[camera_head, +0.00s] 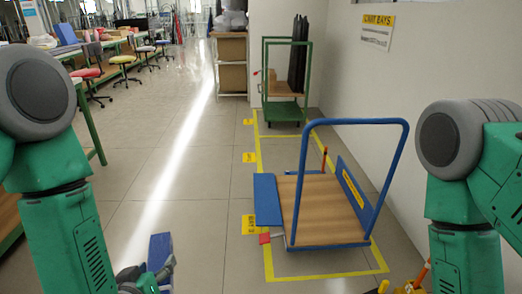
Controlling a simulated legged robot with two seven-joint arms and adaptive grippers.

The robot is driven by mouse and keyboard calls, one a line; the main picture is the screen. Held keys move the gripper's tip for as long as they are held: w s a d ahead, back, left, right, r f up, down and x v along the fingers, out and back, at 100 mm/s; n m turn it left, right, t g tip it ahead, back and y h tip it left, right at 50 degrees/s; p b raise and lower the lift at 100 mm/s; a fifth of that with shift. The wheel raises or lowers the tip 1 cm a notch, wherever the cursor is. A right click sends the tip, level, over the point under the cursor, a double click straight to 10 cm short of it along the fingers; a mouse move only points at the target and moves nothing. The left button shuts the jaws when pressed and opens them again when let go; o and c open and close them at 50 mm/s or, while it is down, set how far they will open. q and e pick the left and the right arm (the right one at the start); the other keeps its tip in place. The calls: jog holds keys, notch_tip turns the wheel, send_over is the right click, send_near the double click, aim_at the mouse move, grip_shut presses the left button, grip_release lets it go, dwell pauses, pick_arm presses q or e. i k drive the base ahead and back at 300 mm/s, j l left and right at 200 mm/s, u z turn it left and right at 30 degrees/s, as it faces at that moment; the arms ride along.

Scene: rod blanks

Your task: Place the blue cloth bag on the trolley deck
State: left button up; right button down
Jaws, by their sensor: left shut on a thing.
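The blue cloth bag (160,251) shows at the bottom left, partly cut off by the lower edge of the head view. My left gripper (146,281) is shut on it and holds it to the left of the trolley, apart from it. The trolley (352,122) has a blue tubular push frame and blue side panels. Its brown wooden trolley deck (328,213) looks bare. My right arm comes down at the right edge, and I cannot make out its gripper.
Yellow floor tape (330,276) marks the bay around the trolley. A green cart (285,109) stands behind it near the white wall. Small orange and yellow parts (410,288) show at the bottom right, unclear. Benches and chairs (123,61) line the left; the middle floor is clear.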

aim_at(308, 197)
jog(key=i+j+u, duration=0.25)
jog(key=i+u, duration=0.15)
jog(key=i, duration=0.2)
jog(key=i+u, duration=0.35)
jog(key=i, duration=0.25)
jog(key=i+j+z, duration=0.1)
jog(key=i+z, duration=0.2)
jog(key=z, duration=0.15)
jog(key=i+j+z, duration=0.2)
jog(key=z, duration=0.2)
jog(key=i+j+z, duration=0.3)
jog(key=z, duration=0.15)
jog(key=i+j+z, duration=0.15)
jog(key=z, duration=0.3)
jog(key=i+j+z, duration=0.15)
jog(key=z, duration=0.35)
jog(key=i+j+z, duration=0.1)
jog(key=j+z, duration=0.2)
jog(key=z, duration=0.15)
jog(key=j+z, duration=0.3)
jog(key=z, duration=0.15)
jog(key=i+j+z, duration=0.1)
jog(key=j+z, duration=1)
jog(key=j, duration=0.15)
